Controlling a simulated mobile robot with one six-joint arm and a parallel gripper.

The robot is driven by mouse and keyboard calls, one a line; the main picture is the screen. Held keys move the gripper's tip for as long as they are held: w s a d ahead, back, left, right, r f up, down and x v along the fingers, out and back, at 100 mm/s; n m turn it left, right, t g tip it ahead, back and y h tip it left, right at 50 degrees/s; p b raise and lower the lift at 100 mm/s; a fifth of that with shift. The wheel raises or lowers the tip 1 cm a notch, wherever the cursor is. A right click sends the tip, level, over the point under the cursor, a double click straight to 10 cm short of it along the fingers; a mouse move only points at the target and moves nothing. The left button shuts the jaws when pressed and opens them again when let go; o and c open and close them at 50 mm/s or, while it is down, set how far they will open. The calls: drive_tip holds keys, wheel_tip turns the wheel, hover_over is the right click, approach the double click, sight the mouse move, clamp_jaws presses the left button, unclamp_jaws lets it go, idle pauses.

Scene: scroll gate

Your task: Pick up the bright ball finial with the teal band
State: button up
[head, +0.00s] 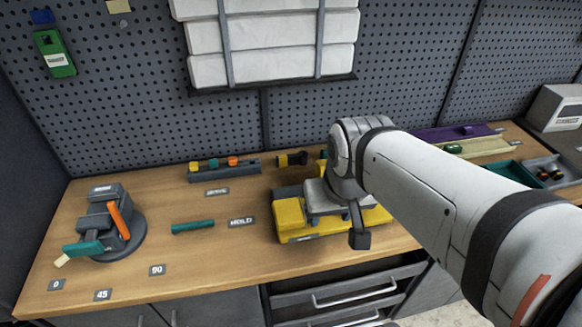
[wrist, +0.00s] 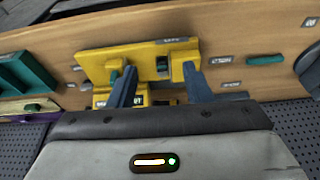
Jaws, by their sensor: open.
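I cannot make out a bright ball finial with a teal band in either view. My gripper (head: 336,228) is open over the yellow fixture (head: 291,218). In the wrist view, the two dark fingers of my gripper (wrist: 160,70) stand apart in front of the yellow fixture (wrist: 140,57). A small teal part (wrist: 115,76) shows beside the left finger, and a dark block (wrist: 162,66) shows between the fingers. Nothing is seen held. My arm and gripper hide part of the fixture in the head view.
A teal bar (head: 193,227) lies left of the fixture. A dark rack with coloured pieces (head: 224,171) and a black and yellow tool (head: 291,159) stand behind. A grey clamp-like device (head: 106,222) stands at far left. A purple tray (head: 450,134) and teal tray (head: 510,172) lie right.

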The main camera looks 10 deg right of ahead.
drive_tip(key=shift+o, duration=0.7)
drive_tip(key=shift+w+d+m, duration=0.1)
drive_tip(key=shift+w+m, duration=0.3)
drive_tip(key=o, duration=0.5)
drive_tip(key=w+d+f+m+g+y+p, duration=0.1)
drive_tip(key=w+f+m+g+y, duration=0.1)
drive_tip(key=w+m, duration=0.5)
drive_tip(key=shift+w+d+f+m+y+p, duration=0.35)
drive_tip(key=shift+f+m, duration=0.2)
drive_tip(key=shift+m, duration=0.45)
drive_tip(key=shift+w+a+f+m+y+p, duration=0.1)
drive_tip(key=shift+w+f+m+y+p, duration=0.2)
drive_tip(key=shift+w+f+m, duration=1.25)
drive_tip(key=shift+w+a+f+m+y+p, duration=0.1)
drive_tip(key=shift+w+f+m+y+p, duration=0.2)
drive_tip(key=shift+f+m, duration=1.35)
drive_tip(key=shift+w+a+f+m+y+p, duration=0.25)
drive_tip(key=shift+w+f+m, duration=0.6)
drive_tip(key=shift+f, duration=1.65)
